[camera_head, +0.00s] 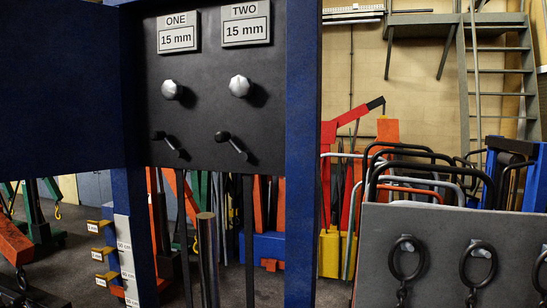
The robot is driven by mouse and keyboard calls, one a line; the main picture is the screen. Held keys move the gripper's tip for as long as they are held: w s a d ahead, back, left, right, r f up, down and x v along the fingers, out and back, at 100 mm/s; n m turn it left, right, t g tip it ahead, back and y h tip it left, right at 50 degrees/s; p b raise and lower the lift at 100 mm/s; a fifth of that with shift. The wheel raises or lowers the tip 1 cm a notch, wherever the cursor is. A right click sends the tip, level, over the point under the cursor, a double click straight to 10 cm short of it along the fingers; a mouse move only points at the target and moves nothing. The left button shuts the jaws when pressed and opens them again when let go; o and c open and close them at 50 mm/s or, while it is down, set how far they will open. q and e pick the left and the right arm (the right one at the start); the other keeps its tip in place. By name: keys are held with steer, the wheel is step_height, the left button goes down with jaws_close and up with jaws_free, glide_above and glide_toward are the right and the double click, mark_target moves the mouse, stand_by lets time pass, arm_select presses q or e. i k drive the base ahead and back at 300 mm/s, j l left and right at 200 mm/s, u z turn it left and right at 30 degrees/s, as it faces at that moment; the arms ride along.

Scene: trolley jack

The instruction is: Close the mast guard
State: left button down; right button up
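A large dark blue panel (58,90) fills the upper left and meets the left blue post (130,215) of a tall frame. It looks like the mast guard standing swung out to the left, but its hinge and handle cannot be made out. The right blue post (302,150) stands at the middle. Between the posts, a black board (205,125) carries labels ONE and TWO, two silver knobs (170,90) and two black levers (230,142). Below the board the frame is open, and a metal rod (207,255) shows there. Neither of my grippers is in view.
A grey board (450,250) with black rings (478,265) stands at the lower right. Behind it are black hoop frames (430,175), a red hoist (350,120) and a ladder (498,75). A marked scale (127,260) with yellow tabs is at the lower left.

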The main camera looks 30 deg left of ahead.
mark_target(62, 112)
steer(key=k+j+z, duration=0.1)
steer(key=k+j, duration=0.35)
steer(key=j, duration=0.15)
steer(key=k+j+z, duration=0.1)
steer(key=k+j, duration=0.35)
steer(key=j, duration=0.15)
steer(key=k+j+z, duration=0.1)
steer(key=j, duration=0.35)
steer(key=k+j, duration=0.2)
steer(key=j, duration=0.25)
steer(key=k+j+z, duration=0.15)
steer(key=j, duration=0.25)
steer(key=k+j, duration=0.2)
steer(key=j, duration=0.25)
steer(key=k+j+z, duration=0.15)
steer(key=j, duration=0.25)
steer(key=k+j, duration=0.25)
steer(key=j, duration=0.15)
steer(key=k+j+z, duration=0.15)
steer(key=j, duration=0.25)
steer(key=k+j, duration=0.1)
steer(key=j, duration=0.25)
steer(key=k+j+z, duration=0.1)
steer(key=j, duration=0.3)
steer(key=k+j, duration=0.1)
steer(key=j, duration=0.25)
steer(key=k+j, duration=0.1)
steer(key=j, duration=0.25)
steer(key=z, duration=0.05)
